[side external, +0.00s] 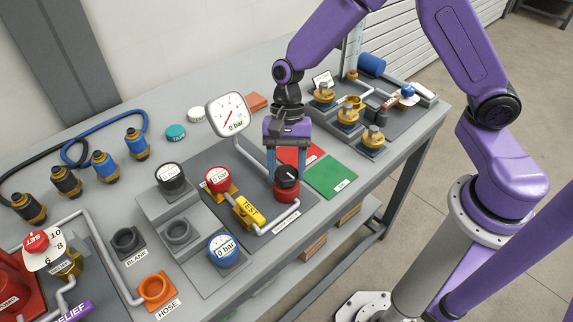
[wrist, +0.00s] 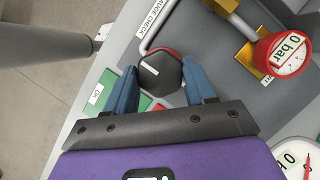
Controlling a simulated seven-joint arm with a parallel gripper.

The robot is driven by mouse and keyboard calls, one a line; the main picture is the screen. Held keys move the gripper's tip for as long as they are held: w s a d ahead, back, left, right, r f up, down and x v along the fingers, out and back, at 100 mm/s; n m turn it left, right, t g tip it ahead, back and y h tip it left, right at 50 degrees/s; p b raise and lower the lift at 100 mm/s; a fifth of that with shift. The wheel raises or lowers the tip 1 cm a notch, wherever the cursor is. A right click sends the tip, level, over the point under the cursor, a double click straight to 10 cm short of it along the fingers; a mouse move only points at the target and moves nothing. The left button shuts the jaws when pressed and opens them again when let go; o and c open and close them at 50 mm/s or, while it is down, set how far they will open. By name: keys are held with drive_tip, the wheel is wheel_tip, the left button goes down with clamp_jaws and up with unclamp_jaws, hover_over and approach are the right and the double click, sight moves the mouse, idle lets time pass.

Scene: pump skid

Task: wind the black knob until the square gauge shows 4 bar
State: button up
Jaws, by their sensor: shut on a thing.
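The black knob (side external: 287,178) sits on a red base at the end of a grey pipe. It also shows in the wrist view (wrist: 160,72), with a pale mark on its top. My gripper (side external: 287,171) points down over it, its blue fingers shut on opposite sides of the knob; the fingers also show in the wrist view (wrist: 161,76). The square gauge (side external: 228,113) stands behind and left of the knob, white-faced with a red needle, and reads 0 bar. Part of it shows at the lower right of the wrist view (wrist: 296,158).
A yellow TEST handle (side external: 248,211) and a red round gauge (side external: 218,179) at 0 bar sit left of the knob. Black (side external: 170,177) and blue (side external: 223,249) gauges stand further left. A green OK pad (side external: 331,177) lies flat on the right, beside a red pad (side external: 299,154).

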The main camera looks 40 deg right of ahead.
drive_tip(key=shift+n, duration=0.3)
drive_tip(key=n, duration=0.1)
drive_tip(key=n+g+h, duration=0.1)
drive_tip(key=n, duration=0.1)
drive_tip(key=shift+w+a+n, duration=0.1)
drive_tip(key=shift+a+n, duration=0.05)
drive_tip(key=shift+n, duration=0.15)
drive_tip(key=n+h, duration=0.1)
drive_tip(key=n, duration=0.2)
drive_tip(key=shift+a+n+h, duration=0.1)
drive_tip(key=shift+n+h, duration=0.2)
drive_tip(key=shift+h, duration=0.1)
drive_tip(key=n, duration=0.2)
drive_tip(key=n+h, duration=0.1)
drive_tip(key=n, duration=0.1)
drive_tip(key=shift+a+h, duration=0.1)
drive_tip(key=shift+h, duration=0.2)
drive_tip(key=shift+n+t+h, duration=0.3)
drive_tip(key=shift+n+h, duration=0.3)
drive_tip(key=shift+n, duration=1.4)
drive_tip(key=o, duration=1)
